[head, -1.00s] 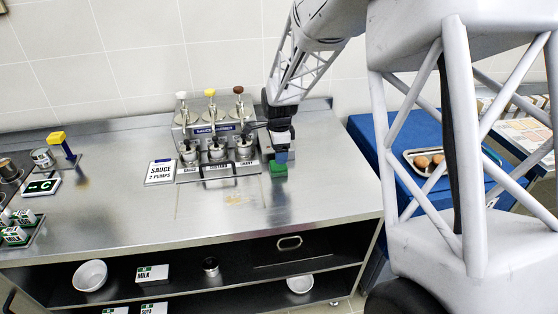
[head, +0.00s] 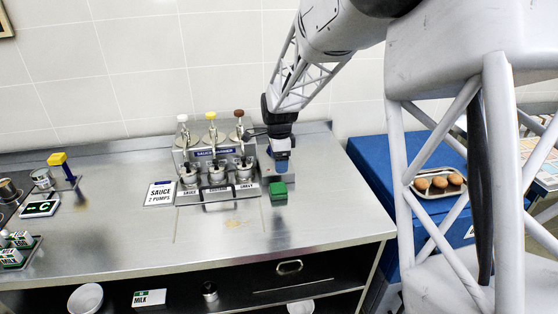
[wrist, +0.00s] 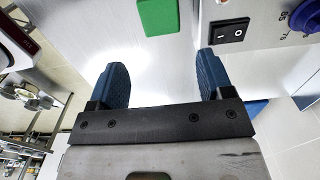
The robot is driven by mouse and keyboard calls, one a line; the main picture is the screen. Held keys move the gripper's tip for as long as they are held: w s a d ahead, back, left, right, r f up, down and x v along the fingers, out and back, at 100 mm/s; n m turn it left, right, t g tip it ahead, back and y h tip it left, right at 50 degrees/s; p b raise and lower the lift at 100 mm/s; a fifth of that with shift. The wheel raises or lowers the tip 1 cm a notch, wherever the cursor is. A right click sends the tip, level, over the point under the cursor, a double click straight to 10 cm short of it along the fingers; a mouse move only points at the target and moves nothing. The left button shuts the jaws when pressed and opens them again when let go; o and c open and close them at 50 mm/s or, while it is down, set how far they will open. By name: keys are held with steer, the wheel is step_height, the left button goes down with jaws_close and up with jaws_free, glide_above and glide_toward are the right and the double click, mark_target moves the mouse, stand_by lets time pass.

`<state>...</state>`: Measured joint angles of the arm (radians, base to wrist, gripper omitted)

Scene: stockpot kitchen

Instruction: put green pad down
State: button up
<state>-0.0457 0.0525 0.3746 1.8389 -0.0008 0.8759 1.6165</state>
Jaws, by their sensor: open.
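The green pad (head: 279,193) is a small green block on the steel counter (head: 320,215), to the right of the sauce dispenser. It also shows at the top of the wrist view (wrist: 158,16), beyond my fingertips and apart from them. My gripper (head: 281,166) has blue fingers and points down just behind the pad in the head view. In the wrist view my gripper (wrist: 160,75) is open, with nothing between its fingers.
The sauce dispenser (head: 215,160) with several pumps stands close left of my gripper; its side with a black switch (wrist: 229,31) shows in the wrist view. A sauce sign (head: 160,194) stands left of it. The counter front is clear.

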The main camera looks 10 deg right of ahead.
steer(key=s+d+r+n+t, duration=0.1)
steer(key=s+r+n, duration=0.4)
steer(key=s, duration=0.5)
steer(key=s+d+r+n, duration=0.1)
steer(key=s+r+n, duration=0.3)
steer(key=s+r, duration=0.45)
steer(key=s+d+n+t, duration=0.1)
steer(key=s+n, duration=0.7)
steer(key=s, duration=1.5)
steer(key=shift+d+f+n+t, duration=0.25)
steer(key=shift+d+n+t, duration=0.05)
steer(key=shift+n, duration=0.1)
steer(key=shift+o, duration=0.3)
